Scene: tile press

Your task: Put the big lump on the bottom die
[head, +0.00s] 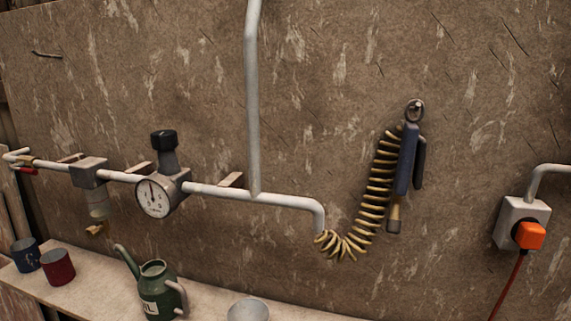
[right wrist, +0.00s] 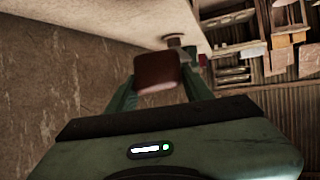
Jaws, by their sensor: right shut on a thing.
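In the right wrist view my right gripper (right wrist: 158,82) is shut on a reddish-brown, block-shaped lump (right wrist: 157,70). The lump sits between the two green fingers, at their tips. No other lump shows beside it, so I cannot tell its size against others. The bottom die is not seen in either view. My left gripper is not in view, and neither gripper shows in the head view.
A shelf (head: 95,283) under the wall holds a green oil can (head: 155,287), a red cup (head: 58,267), a blue cup (head: 25,254) and a grey bowl (head: 248,311). A pipe with a gauge (head: 155,197) and a coiled hose (head: 378,185) are on the wall.

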